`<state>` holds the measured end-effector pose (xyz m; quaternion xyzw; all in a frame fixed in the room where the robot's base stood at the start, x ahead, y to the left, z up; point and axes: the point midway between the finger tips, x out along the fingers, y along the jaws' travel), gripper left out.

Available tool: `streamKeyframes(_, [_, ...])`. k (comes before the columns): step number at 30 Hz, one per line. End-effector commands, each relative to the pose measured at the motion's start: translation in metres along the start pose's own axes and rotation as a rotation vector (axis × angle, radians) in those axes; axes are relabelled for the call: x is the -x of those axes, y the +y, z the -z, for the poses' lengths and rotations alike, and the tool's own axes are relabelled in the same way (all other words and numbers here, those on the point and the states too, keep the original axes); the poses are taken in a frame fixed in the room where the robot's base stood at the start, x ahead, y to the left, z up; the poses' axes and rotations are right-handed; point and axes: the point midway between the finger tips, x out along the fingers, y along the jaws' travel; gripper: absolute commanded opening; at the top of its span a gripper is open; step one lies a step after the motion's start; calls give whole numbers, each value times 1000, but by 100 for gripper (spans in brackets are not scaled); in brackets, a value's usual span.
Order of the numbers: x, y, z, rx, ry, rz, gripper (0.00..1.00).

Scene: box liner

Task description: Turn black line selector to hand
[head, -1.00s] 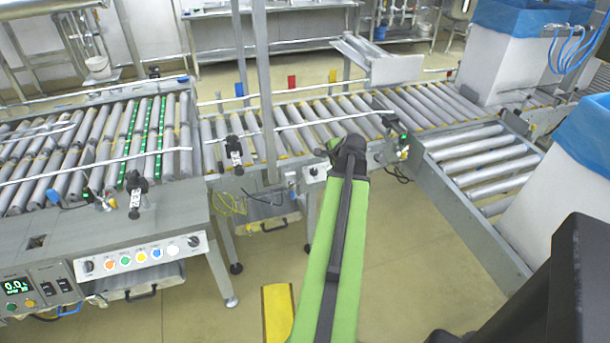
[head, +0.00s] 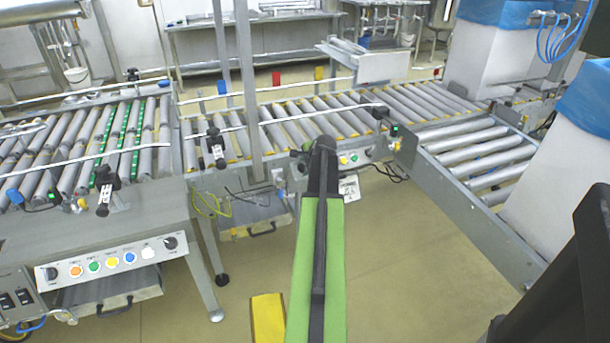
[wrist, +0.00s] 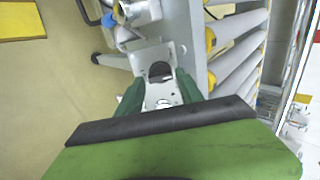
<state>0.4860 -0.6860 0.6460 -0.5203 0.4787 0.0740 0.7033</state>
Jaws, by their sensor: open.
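A black selector knob (wrist: 160,71) sits on a pale metal control plate in the wrist view. My gripper (wrist: 160,91) is open, with one dark green finger on each side of the plate's near part. The knob lies just beyond the fingertips, and I cannot tell whether they touch it. In the head view my arm reaches to the small control panel (head: 355,158) on the middle conveyor. That panel shows green and yellow buttons; my arm hides its left part, the knob and the fingertips.
A larger panel (head: 113,262) at left has coloured buttons between two black knobs. The middle roller conveyor (head: 330,115) runs behind my gripper, with a side roller section (head: 475,155) at right. A metal post (head: 243,90) stands left of my arm. The floor (head: 420,260) at right is clear.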

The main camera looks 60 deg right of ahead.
Motion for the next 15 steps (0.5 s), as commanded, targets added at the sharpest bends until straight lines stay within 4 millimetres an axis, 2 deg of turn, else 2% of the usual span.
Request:
streamKeyframes(2, [-7, 1, 0, 0, 0, 0, 44])
streamKeyframes(11, [-7, -1, -1, 0, 0, 0, 42])
streamKeyframes(15, [-7, 0, -1, 1, 0, -1, 24])
